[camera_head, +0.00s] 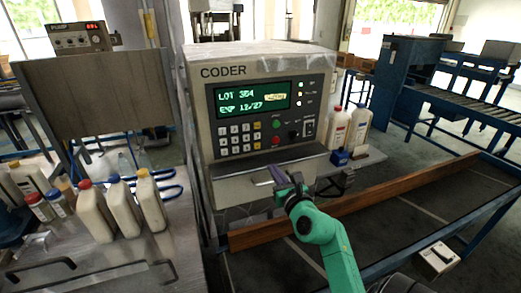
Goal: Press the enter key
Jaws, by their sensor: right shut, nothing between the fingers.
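The coder (264,110) is a grey box with a green display reading "LOT 304" and "EXP 12/27". Its keypad (238,138) of white keys sits below the display, with yellow keys (257,135) along its right side. A green button and a red button (276,140) are right of the keypad. Key labels are too small to read, so I cannot tell which is the enter key. My right gripper (277,175) is shut and empty, below the keypad in front of the coder's lower front, apart from the keys. My left gripper is not in view.
Several bottles (122,208) stand on the metal table at left. Two white bottles (357,130) and a small blue container (339,158) stand right of the coder. A conveyor (470,95) is behind at right.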

